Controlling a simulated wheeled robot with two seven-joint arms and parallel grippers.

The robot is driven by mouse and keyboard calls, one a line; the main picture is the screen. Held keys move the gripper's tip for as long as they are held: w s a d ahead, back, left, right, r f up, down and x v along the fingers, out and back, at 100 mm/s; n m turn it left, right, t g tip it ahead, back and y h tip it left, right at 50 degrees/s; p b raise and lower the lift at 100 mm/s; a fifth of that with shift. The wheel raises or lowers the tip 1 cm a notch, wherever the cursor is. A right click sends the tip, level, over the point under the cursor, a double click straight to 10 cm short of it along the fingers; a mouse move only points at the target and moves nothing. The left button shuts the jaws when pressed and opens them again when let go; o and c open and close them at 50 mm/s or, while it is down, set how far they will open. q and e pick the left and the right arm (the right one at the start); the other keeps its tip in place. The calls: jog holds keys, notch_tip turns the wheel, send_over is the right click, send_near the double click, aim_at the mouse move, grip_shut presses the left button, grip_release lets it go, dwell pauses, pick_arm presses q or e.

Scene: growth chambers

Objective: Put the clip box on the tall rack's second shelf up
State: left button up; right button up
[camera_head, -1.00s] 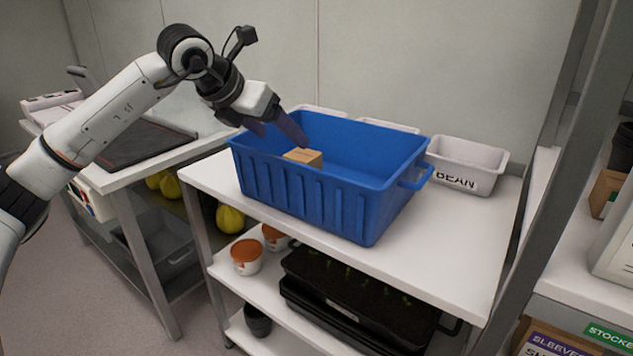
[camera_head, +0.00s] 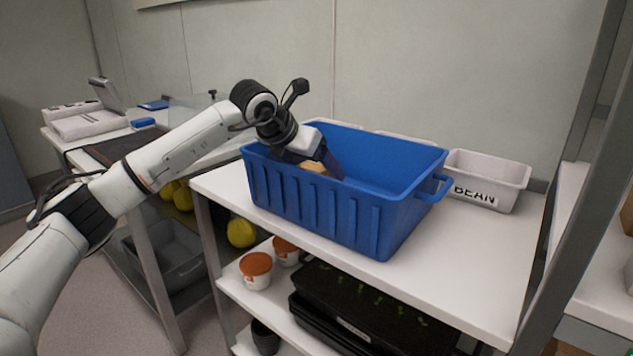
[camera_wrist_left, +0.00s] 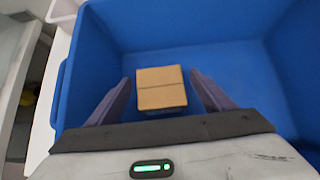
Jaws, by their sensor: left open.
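A small tan cardboard box (camera_head: 316,167), which looks like the clip box, is inside the blue crate (camera_head: 330,211) on the white shelf unit. In the left wrist view the box (camera_wrist_left: 161,89) sits between the two fingers, with a gap on each side. My left gripper (camera_head: 318,170) is open and reaches down into the crate over the box; in the wrist view the gripper (camera_wrist_left: 160,95) straddles it. The crate's near wall hides the box's lower part in the head view. My right gripper is not in view. A tall grey rack upright (camera_head: 572,190) stands at the right.
A white bin marked BEAN (camera_head: 487,181) stands right of the crate. The white top right of the crate (camera_head: 470,255) is clear.

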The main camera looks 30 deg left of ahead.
pick_arm(q)
jog(key=c, duration=1.2)
